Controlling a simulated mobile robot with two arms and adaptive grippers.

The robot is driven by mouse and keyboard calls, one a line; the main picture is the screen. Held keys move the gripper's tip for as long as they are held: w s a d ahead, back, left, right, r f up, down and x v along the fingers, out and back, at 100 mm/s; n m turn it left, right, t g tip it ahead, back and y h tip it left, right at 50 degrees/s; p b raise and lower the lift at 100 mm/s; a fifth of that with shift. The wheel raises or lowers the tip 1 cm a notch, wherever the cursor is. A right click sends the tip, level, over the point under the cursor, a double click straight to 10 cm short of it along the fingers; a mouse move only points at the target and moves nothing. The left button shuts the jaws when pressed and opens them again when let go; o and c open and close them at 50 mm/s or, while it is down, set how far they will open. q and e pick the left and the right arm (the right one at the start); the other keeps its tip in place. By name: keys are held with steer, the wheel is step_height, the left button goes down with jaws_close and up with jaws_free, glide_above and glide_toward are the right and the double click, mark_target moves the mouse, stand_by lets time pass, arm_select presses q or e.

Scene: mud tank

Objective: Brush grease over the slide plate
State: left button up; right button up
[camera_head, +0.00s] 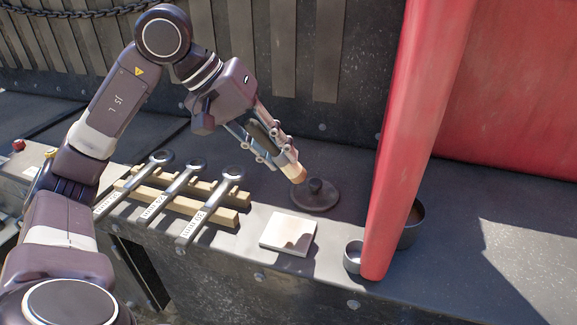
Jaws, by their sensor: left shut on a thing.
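My left gripper (279,154) is shut on a brush-like tool (298,174). Its tan tip points down and to the right, beside the knob of a round dark disc (314,198); I cannot tell whether they touch. The fingers hide most of the tool. A pale square plate (288,233) lies flat near the ledge's front edge, in front of the disc. I cannot tell for sure which of these two is the slide plate, and no grease is clearly visible. My right gripper is not in view.
Several ring-ended wrenches (188,177) lie across wooden battens (226,217) at the left. A red post (410,150) stands at the right, partly hiding a grey pot (414,226) and a small cup (353,258). The dark ledge (460,270) is clear further right.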

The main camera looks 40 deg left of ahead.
arm_select(q)
steer(key=shift+s+a+r, duration=0.2)
steer(key=shift+a+r, duration=0.4)
steer(key=shift+r, duration=0.2)
steer(key=shift+s+a+r, duration=0.1)
steer(key=shift+s+a, duration=0.05)
steer(key=shift+a, duration=0.15)
steer(key=shift+s+a, duration=0.1)
steer(key=shift+a, duration=0.05)
step_height(320, 180, down, 5)
steer(key=b, duration=0.4)
steer(key=shift+r, duration=0.1)
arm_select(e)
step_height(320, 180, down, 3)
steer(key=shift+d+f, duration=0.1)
